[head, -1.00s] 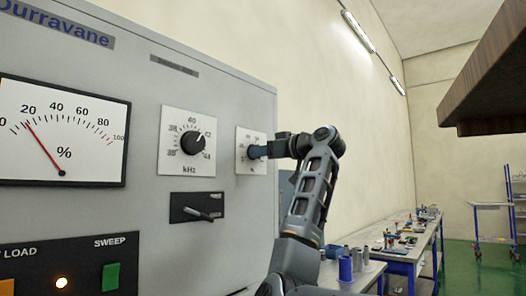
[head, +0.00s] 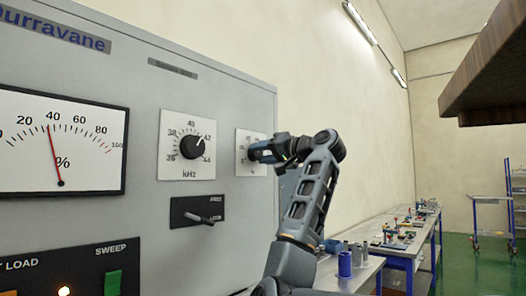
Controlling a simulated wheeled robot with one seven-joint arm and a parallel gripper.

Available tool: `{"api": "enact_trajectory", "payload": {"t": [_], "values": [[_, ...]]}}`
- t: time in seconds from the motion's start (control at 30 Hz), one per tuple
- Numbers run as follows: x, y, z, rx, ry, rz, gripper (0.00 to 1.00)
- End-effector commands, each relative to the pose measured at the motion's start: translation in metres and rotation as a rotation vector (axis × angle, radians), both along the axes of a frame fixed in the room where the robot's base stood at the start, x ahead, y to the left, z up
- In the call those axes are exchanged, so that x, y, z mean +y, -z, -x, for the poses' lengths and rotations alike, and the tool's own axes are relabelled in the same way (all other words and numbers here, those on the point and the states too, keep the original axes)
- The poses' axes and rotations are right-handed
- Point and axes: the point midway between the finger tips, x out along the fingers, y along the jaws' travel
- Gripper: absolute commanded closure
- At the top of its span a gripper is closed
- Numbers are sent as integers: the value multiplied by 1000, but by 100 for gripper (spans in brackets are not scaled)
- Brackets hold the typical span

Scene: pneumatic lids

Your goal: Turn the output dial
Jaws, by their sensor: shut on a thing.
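The output dial's white plate (head: 243,166) is at the right end of the grey panel in the head view. My gripper (head: 258,153) is at this plate, shut on the dial's knob. The knob itself is hidden behind my gripper, and most of the plate's scale is covered. The percent meter (head: 62,142) at the left has its red needle a little below the 40 mark.
A kHz dial (head: 192,147) with a black knob sits left of my gripper. Below it is a black plate with a lever switch (head: 205,217). A green SWEEP button (head: 113,283) and a lit lamp (head: 64,291) are at the lower left. A workbench (head: 405,248) with small items runs along the wall.

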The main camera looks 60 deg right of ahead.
Motion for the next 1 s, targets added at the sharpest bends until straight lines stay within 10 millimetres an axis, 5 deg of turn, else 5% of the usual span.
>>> {"api": "enact_trajectory", "payload": {"t": [0.4,0.93,0.97,1.0], "values": [[0,1,0,-40,1,-176,87],[-1,1,0,-46,2,-198,87],[-1,1,0,-46,2,-198,55],[-1,1,0,-46,2,-198,51]]}}
